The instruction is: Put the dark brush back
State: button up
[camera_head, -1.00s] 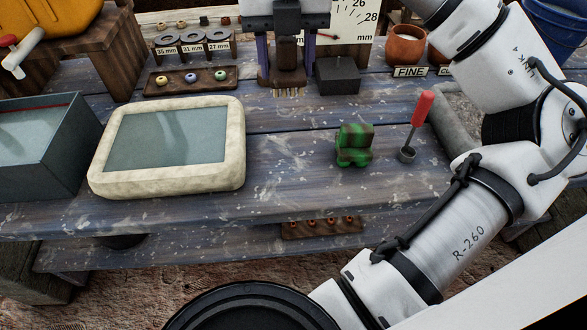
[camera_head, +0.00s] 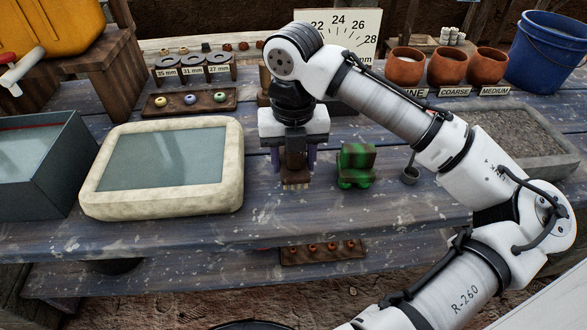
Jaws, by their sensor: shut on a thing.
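My gripper (camera_head: 295,163) is shut on the dark brush (camera_head: 295,174), a dark brown block with short tan bristles pointing down. I see it above the blue-grey bench, in the middle, between a pale-rimmed slab and a green striped block. The bristle tips look close to the bench top; I cannot tell whether they touch. My wrist hides the brush's upper part. A dark grey block (camera_head: 342,108) stands behind, partly hidden by my arm.
The green and dark striped block (camera_head: 355,166) stands close right of my gripper, with a small metal cup (camera_head: 411,174) beyond it. The pale-rimmed slab (camera_head: 233,165) lies left. A bead tray (camera_head: 190,102), clay pots (camera_head: 447,67) and a gravel tray (camera_head: 525,140) stand farther back.

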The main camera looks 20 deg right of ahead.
aim_at(294, 171)
jog(key=shift+f, duration=1.5)
jog(key=shift+f, duration=0.2)
jog(key=o, duration=1)
jog(key=shift+o, duration=0.2)
jog(key=shift+r, duration=0.1)
notch_tip(294, 171, up, 12)
jog(key=shift+r+p, duration=0.1)
jog(key=shift+p, duration=0.35)
